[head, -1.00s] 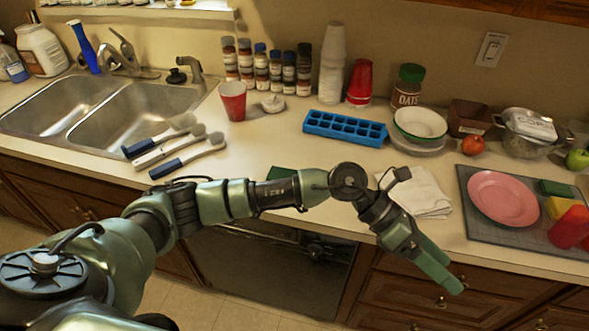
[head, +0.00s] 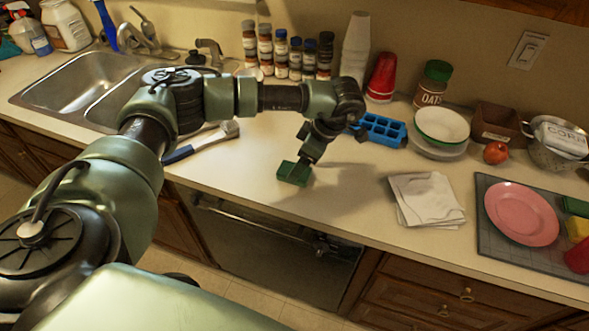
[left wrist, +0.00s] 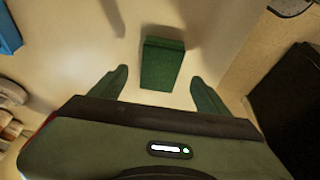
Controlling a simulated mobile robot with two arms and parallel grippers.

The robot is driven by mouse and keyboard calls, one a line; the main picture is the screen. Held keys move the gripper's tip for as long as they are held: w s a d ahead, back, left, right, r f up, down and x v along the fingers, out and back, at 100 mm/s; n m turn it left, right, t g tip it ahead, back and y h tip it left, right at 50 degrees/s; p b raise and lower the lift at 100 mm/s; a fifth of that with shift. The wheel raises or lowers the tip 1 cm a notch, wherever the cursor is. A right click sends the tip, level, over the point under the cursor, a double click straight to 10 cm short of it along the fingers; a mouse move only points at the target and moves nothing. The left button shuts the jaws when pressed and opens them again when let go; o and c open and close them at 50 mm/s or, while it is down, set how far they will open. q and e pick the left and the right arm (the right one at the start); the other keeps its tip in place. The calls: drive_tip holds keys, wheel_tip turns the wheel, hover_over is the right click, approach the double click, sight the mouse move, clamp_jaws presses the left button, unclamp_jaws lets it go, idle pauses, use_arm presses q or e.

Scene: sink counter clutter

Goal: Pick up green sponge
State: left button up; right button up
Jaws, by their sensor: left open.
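The green sponge (head: 292,174) lies on the counter near its front edge, above the dishwasher. In the left wrist view the green sponge (left wrist: 162,62) is a dark green block with clear counter around it. My left gripper (left wrist: 158,82) is open, pointing down, with one finger on each side of the sponge's line and the sponge just beyond the fingertips. It does not appear to touch it. In the head view my left gripper (head: 301,160) is over the sponge, and its fingers are hard to tell from it. My right gripper is not in view.
A blue ice tray (head: 378,131) stands behind my wrist, and a brush (head: 205,143) lies to the left. White napkins (head: 425,198) lie to the right. Another green block (head: 575,207) lies by the pink plate (head: 521,214). Counter around the sponge is clear.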

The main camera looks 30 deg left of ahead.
use_arm(q)
drive_tip(key=p+x, duration=0.1)
drive_tip(key=x, duration=0.2)
drive_tip(key=shift+a+f, duration=0.1)
drive_tip(key=shift+f, duration=0.05)
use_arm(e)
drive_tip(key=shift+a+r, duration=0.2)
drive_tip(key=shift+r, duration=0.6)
use_arm(q)
drive_tip(key=shift+c, duration=0.3)
drive_tip(key=c, duration=1.4)
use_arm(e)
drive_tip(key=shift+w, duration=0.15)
use_arm(q)
drive_tip(key=shift+o, duration=0.2)
wheel_tip(320, 180, up, 20)
drive_tip(key=b, duration=0.4)
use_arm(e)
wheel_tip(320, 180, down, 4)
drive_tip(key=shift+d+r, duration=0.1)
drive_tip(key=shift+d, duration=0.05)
